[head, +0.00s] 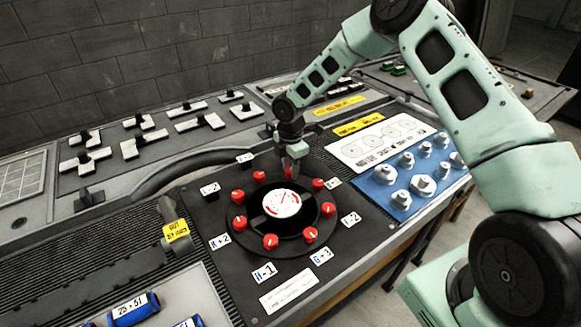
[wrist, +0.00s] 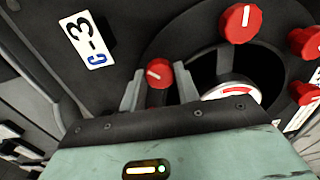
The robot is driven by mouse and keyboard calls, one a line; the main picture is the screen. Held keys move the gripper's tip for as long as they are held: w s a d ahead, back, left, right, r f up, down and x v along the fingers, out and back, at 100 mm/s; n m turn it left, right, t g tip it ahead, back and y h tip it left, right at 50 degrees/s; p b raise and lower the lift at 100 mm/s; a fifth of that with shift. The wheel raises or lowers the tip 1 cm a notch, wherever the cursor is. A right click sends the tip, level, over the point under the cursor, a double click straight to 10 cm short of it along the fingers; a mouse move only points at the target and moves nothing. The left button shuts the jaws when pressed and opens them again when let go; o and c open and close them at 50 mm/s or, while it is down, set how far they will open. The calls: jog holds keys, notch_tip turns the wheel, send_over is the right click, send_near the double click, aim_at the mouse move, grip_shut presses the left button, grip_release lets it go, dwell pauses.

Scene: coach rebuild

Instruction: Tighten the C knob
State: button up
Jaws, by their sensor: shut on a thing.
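My gripper (head: 291,170) reaches down at the far side of the round black dial plate. In the wrist view its two grey fingers stand on either side of a red knob (wrist: 158,72) with a white pointer line, and it is shut on that knob. A white label reading C-3 (wrist: 88,39) lies up and left of this knob in the wrist view. Another red knob (wrist: 241,23) stands to the upper right, apart from the fingers. In the head view the gripper hides most of the held knob.
A white gauge (head: 281,204) sits at the ring's centre, with several other red knobs (head: 270,242) and labels around it. A blue panel with several white hex bolts (head: 422,186) is at right. Blue cylinders (head: 133,310) lie at front left.

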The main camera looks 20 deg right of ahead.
jog(key=shift+m, duration=0.4)
jog(key=m+b, duration=0.2)
jog(key=m, duration=0.1)
jog(key=shift+m, duration=0.4)
jog(key=m+b, duration=0.1)
jog(key=m, duration=0.3)
jog(key=shift+m, duration=0.3)
jog(key=m+b, duration=0.1)
jog(key=m, duration=0.3)
jog(key=m+b, duration=0.1)
jog(key=m, duration=0.3)
jog(key=shift+w+m, duration=0.1)
jog(key=shift+m, duration=0.4)
jog(key=o, duration=1)
jog(key=shift+c, duration=0.2)
